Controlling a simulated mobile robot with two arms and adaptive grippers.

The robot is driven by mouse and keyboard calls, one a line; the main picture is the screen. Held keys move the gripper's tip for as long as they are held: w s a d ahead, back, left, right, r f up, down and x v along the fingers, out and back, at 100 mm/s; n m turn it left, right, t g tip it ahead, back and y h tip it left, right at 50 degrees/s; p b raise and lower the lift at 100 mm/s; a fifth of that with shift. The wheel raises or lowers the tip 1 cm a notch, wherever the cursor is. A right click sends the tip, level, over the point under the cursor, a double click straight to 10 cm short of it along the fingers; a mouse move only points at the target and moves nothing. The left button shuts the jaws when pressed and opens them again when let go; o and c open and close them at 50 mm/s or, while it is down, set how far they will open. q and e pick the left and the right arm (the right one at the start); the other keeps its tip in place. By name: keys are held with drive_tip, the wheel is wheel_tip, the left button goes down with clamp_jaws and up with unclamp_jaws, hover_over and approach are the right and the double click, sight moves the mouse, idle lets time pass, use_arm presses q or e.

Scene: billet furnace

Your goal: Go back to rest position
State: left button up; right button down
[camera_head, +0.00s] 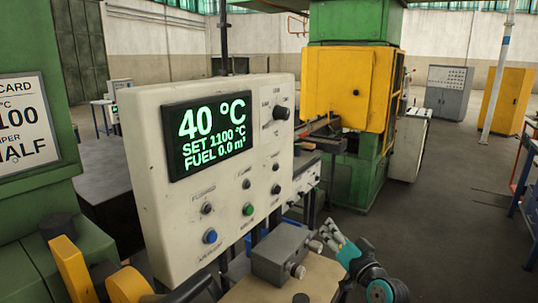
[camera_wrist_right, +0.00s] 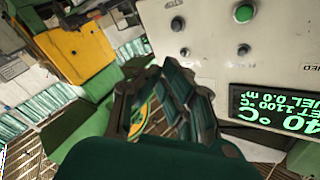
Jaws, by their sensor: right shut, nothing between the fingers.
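My right gripper (camera_head: 338,236) is at the lower middle of the head view, right of the white control panel (camera_head: 150,215) and just beyond a grey box with round knobs (camera_head: 283,250). Its fingers are shut and empty. In the right wrist view the gripper (camera_wrist_right: 163,72) points past the panel face (camera_wrist_right: 225,75), which shows upside down at the upper right. I see no contact with the panel. My left gripper does not show in either view.
The panel display (camera_head: 210,135) reads 40 °C, SET 1100 °C, FUEL 0.0 m³. A blue button (camera_head: 210,236), a green button (camera_head: 248,209) and a black knob (camera_head: 281,113) sit on it. A green and yellow machine (camera_head: 345,85) stands behind. Open floor (camera_head: 450,210) lies right.

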drive_tip(key=s+a+f+n+g+h, duration=0.15)
drive_tip(key=s+f+n+g, duration=0.4)
drive_tip(key=s+f, duration=1.15)
drive_tip(key=s+d+f+g+h, duration=0.2)
drive_tip(key=s+f+g, duration=0.1)
drive_tip(key=s, duration=0.6)
drive_tip(key=s+d+f+g+h, duration=0.1)
drive_tip(key=s+d+f+g, duration=0.15)
drive_tip(key=s, duration=0.55)
drive_tip(key=s+d+f+g+h, duration=0.1)
drive_tip(key=s+f+g+h, duration=0.15)
drive_tip(key=s, duration=0.65)
wheel_tip(320, 180, down, 28)
drive_tip(key=s+g, duration=0.2)
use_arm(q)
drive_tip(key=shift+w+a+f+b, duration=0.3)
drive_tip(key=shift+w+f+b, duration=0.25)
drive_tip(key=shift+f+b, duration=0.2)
use_arm(e)
drive_tip(key=s+d+f+g, duration=0.1)
drive_tip(key=s+d+f, duration=0.2)
drive_tip(key=s+f, duration=1.2)
drive_tip(key=shift+s+f+y, duration=0.2)
drive_tip(key=shift+s+y, duration=0.1)
drive_tip(key=shift+s, duration=0.1)
